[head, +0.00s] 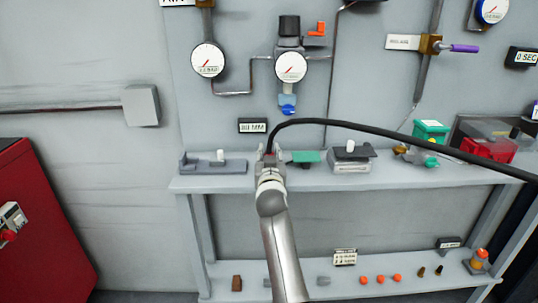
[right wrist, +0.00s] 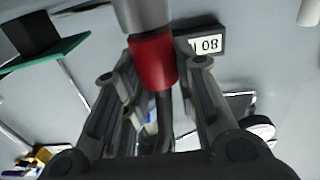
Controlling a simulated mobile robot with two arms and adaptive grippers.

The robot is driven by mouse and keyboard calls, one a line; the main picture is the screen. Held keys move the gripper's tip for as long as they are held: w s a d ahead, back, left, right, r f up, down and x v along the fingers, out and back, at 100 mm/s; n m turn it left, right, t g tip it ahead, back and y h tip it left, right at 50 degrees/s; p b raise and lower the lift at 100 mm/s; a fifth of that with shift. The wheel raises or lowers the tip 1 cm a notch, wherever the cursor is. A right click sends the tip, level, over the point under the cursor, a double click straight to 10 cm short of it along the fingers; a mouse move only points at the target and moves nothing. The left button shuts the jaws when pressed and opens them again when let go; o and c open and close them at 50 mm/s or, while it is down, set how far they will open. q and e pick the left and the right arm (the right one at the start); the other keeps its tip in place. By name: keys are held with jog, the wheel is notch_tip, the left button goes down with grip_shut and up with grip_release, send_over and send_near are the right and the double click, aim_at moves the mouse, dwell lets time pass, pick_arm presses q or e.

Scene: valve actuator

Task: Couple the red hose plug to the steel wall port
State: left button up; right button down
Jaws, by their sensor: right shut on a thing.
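My right gripper (head: 269,160) is at the shelf's front, with its arm rising from the bottom of the head view. In the right wrist view, its two fingers (right wrist: 154,72) are shut on the red hose plug (right wrist: 153,60). The black hose (head: 400,133) arcs from the gripper to the right edge in the head view. A grey metal cylinder (right wrist: 142,14) lies in line with the plug's front end. I cannot tell whether it is the steel wall port or the plug's own nose, nor whether they are coupled. My left gripper is not in view.
A grey shelf (head: 400,180) runs along the wall. An "08 MM" label (head: 252,126) is just above. Gauges (head: 291,67) hang higher up.

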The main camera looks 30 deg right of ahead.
aim_at(269, 150)
jog(key=shift+f, duration=0.15)
jog(key=c, duration=1.1)
grip_release()
notch_tip(269, 150, up, 10)
